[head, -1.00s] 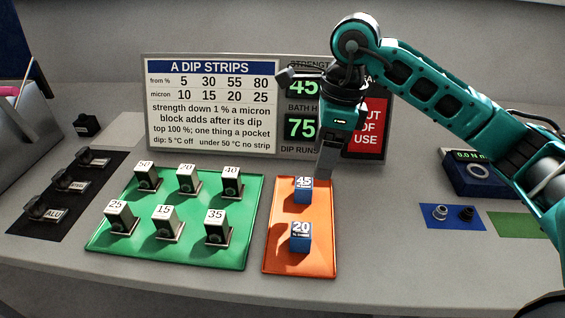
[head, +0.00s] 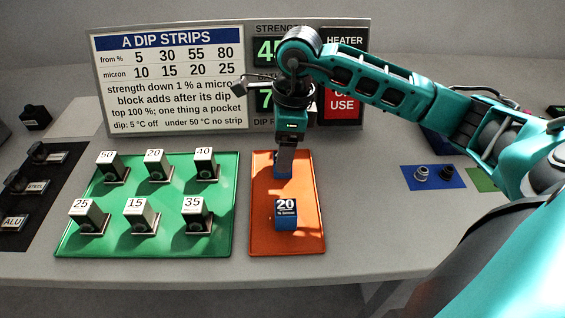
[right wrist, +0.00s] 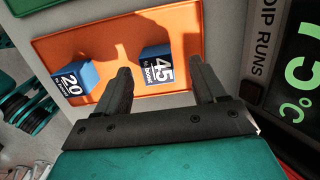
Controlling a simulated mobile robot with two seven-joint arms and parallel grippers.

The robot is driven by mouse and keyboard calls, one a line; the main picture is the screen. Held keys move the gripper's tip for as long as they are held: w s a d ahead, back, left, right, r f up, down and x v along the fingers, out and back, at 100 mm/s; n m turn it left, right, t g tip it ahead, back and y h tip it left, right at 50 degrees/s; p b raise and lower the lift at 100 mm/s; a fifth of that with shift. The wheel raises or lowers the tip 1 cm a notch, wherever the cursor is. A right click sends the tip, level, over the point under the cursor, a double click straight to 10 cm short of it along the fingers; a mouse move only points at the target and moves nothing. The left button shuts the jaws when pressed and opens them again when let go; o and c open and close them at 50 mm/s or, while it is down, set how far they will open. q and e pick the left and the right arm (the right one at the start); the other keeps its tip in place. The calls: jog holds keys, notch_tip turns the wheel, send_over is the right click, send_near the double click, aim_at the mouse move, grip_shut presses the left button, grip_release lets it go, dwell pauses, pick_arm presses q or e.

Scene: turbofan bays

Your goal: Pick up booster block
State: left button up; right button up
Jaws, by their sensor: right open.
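Two blue booster blocks stand on the orange tray (head: 260,240). The block marked 20 (head: 286,214) is at the front of the tray and also shows in the right wrist view (right wrist: 75,84). The block marked 45 (right wrist: 157,66) is behind it; in the head view it is mostly hidden behind my right gripper (head: 285,165). My right gripper is open and points down over the 45 block. In the right wrist view the 45 block lies between and beyond the two fingertips (right wrist: 162,82), with nothing held. My left gripper is not in view.
A green tray (head: 72,240) with several numbered white-topped blocks lies left of the orange tray. A sign board (head: 165,92) with displays stands behind. A blue mat (head: 435,184) with small parts lies to the right. Bare bench separates it from the orange tray.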

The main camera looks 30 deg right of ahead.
jog(key=shift+s+a+f, duration=0.1)
jog(key=shift+a+f, duration=0.05)
jog(key=shift+f, duration=1.8)
jog(key=c, duration=1.1)
jog(key=shift+r, duration=0.15)
